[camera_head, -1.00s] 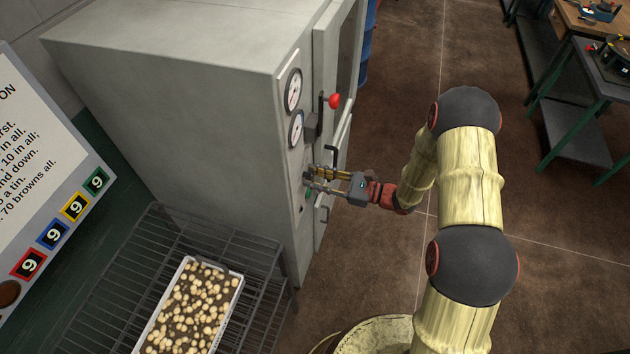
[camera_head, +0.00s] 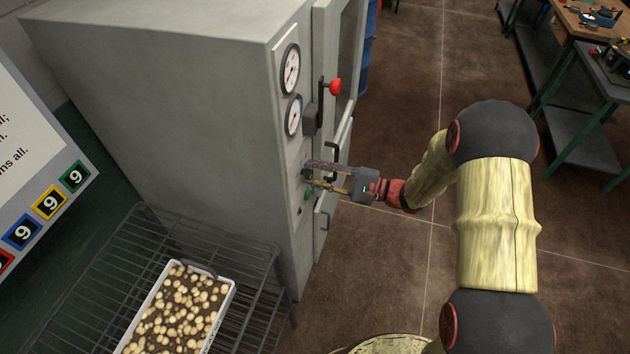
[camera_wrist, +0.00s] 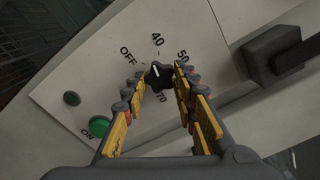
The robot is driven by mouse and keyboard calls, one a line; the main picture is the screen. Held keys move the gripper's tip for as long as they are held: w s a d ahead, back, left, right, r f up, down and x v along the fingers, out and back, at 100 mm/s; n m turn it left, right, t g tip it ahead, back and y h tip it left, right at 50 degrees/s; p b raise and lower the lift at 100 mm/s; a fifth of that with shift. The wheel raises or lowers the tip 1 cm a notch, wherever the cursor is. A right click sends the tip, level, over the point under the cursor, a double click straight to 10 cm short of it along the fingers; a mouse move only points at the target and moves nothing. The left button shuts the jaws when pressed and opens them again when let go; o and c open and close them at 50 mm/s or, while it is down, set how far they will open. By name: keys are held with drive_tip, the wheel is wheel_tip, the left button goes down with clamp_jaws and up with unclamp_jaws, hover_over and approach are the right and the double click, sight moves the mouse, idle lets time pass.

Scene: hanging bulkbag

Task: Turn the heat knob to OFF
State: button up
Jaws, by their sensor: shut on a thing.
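The heat knob (camera_wrist: 157,73) is a small black knob on the oven's pale panel, with OFF, 40, 50 and 70 printed around it. Its white mark points to the upper left in the wrist view, between OFF and 40. My gripper (camera_head: 309,176) reaches the panel from the right in the head view, where its fingers hide the knob. In the wrist view its yellow-and-grey fingers stand on either side of the knob and are shut on it.
A green ON button (camera_wrist: 99,126) and a darker button (camera_wrist: 72,98) sit beside the knob. Two gauges (camera_head: 289,70) and a red-knobbed lever (camera_head: 333,88) are above. A wire rack (camera_head: 100,290) with a tray of pale round pieces (camera_head: 180,315) stands in front.

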drive_tip(key=n+b, duration=0.6)
drive_tip(key=b, duration=0.1)
drive_tip(key=shift+f+b, duration=0.2)
drive_tip(key=shift+b, duration=0.1)
drive_tip(key=n+b, duration=0.2)
drive_tip(key=b, duration=0.1)
drive_tip(key=shift+r, duration=0.15)
drive_tip(key=shift+r+n, duration=0.1)
drive_tip(key=shift+n, duration=0.3)
drive_tip(key=o, duration=1.2)
drive_tip(key=shift+c, duration=0.2)
drive_tip(key=shift+d, duration=0.15)
drive_tip(key=v, duration=1.1)
drive_tip(key=shift+s+d, duration=0.15)
drive_tip(key=shift+d, duration=0.25)
